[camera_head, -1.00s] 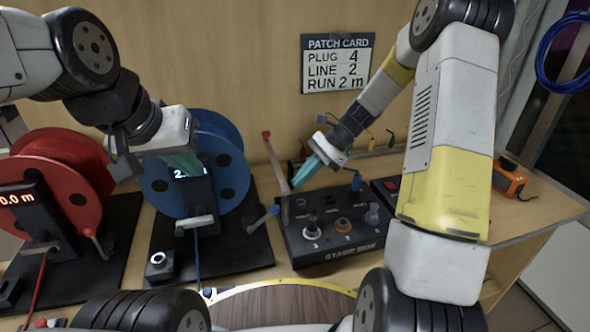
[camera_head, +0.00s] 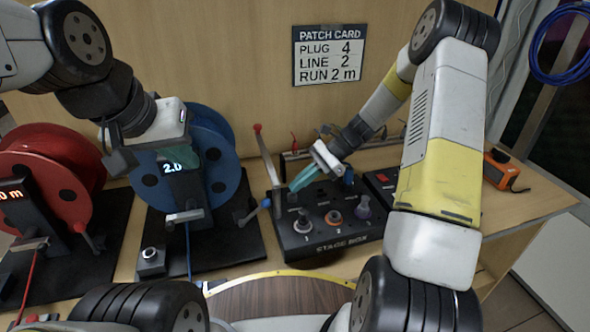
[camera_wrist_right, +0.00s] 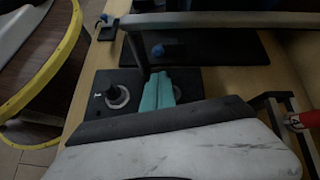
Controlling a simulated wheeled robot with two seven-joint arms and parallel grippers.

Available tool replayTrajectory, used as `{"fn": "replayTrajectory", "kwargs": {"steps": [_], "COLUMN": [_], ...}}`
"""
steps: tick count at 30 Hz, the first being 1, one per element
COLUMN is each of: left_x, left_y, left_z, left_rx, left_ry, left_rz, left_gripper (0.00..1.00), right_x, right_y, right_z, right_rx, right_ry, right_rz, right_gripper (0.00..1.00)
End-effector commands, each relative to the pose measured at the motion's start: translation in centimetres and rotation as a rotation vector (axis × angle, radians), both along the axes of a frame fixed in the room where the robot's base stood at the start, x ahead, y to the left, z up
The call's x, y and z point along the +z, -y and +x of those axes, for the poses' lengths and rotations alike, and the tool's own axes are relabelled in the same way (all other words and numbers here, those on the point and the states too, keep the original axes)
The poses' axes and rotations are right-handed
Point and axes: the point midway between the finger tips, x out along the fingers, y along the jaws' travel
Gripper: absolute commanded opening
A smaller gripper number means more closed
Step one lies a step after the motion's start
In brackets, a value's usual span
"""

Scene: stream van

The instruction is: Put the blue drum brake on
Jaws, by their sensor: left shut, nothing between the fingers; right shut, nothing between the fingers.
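The blue drum (camera_head: 222,165) stands on a black base behind a dark post whose display (camera_head: 173,168) reads 2.0. A short brake lever with a blue knob (camera_head: 266,203) sticks out at the lower right of the drum. My left gripper (camera_head: 183,152) is shut and empty, in front of the drum near the top of the display post. My right gripper (camera_head: 305,178) is shut and empty over the left part of the stage box (camera_head: 330,238). Its teal fingers (camera_wrist_right: 158,90) also show in the right wrist view, with a blue knob (camera_wrist_right: 158,50) beyond them.
The red drum (camera_head: 55,165) stands at the left. A tall red-tipped lever (camera_head: 266,158) rises beside the stage box. The patch card (camera_head: 330,55) hangs on the wall. An orange device (camera_head: 497,168) lies on the right, where the bench is mostly clear.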

Motion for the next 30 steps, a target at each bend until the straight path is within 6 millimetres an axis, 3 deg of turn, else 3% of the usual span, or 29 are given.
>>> {"fn": "replayTrajectory", "kwargs": {"steps": [6, 12, 25, 30], "left_x": [0.0, 0.0, 0.0, 0.0], "left_y": [0.0, 0.0, 0.0, 0.0], "left_z": [0.0, 0.0, 0.0, 0.0], "left_rx": [0.0, 0.0, 0.0, 0.0], "left_ry": [0.0, 0.0, 0.0, 0.0], "left_rz": [0.0, 0.0, 0.0, 0.0], "left_gripper": [0.0, 0.0, 0.0, 0.0], "right_x": [-2.5, -3.8, -4.0, -3.1], "right_y": [-3.2, -4.8, -5.2, -5.9], "right_z": [-0.9, -1.3, -1.4, -1.5], "right_rx": [0.001, -0.001, 0.0, 0.006], "right_ry": [-0.003, 0.0, 0.002, 0.017], "right_rz": [0.001, 0.001, -0.001, -0.074], "right_gripper": [0.0, 0.0, 0.0, 0.0]}}
